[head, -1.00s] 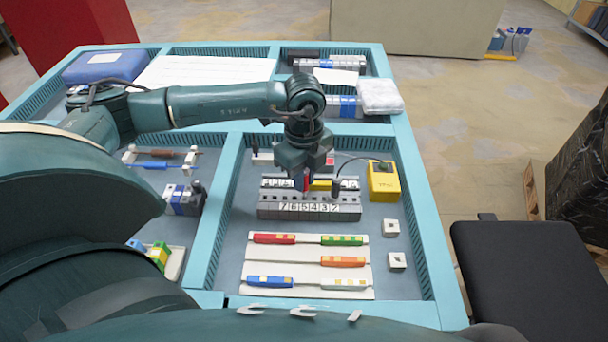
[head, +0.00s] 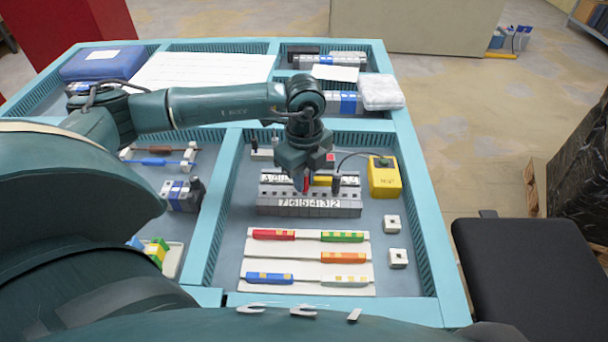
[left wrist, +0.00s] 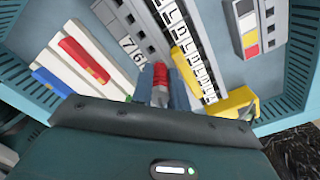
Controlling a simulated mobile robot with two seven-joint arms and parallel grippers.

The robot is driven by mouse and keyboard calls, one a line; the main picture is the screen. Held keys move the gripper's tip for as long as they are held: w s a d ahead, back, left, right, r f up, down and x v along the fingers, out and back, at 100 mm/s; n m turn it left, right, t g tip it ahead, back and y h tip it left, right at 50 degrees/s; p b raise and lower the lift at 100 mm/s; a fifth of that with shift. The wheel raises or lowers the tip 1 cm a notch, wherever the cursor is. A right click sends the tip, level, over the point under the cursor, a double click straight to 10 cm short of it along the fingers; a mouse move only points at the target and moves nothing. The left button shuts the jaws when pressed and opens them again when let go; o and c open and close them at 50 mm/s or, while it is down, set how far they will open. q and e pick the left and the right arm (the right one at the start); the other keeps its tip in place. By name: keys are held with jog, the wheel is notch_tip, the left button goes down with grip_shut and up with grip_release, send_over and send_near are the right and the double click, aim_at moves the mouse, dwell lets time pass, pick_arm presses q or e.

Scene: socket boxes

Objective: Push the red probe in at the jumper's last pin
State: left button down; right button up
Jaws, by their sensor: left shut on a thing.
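My left gripper (head: 304,178) is shut on the red probe (head: 306,185), holding it point down over the grey terminal block (head: 310,208) with the white number tags. In the left wrist view, the red probe (left wrist: 160,76) shows between the two fingers. The yellow jumper (head: 322,181) lies along the block just right of the probe; it also shows in the left wrist view (left wrist: 186,62). The probe's tip is hidden, so I cannot tell whether it is in a hole. The black probe (head: 336,185) stands upright at the block's right part. My right gripper is not in view.
The yellow tester box (head: 385,180) stands right of the block, with a dark cable to the black probe. Two small white sockets (head: 392,224) sit below it. A white board (head: 306,262) with coloured pieces lies in front. Blue-green tray walls (head: 222,215) enclose the compartment.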

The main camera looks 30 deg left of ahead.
pick_arm(q)
jog(key=shift+f, duration=0.25)
jog(key=c, duration=1.3)
grip_release()
jog(key=shift+r, duration=0.15)
jog(key=shift+w, duration=0.1)
jog(key=shift+c, duration=0.2)
jog(key=shift+o, duration=0.8)
jog(key=shift+o, duration=0.6)
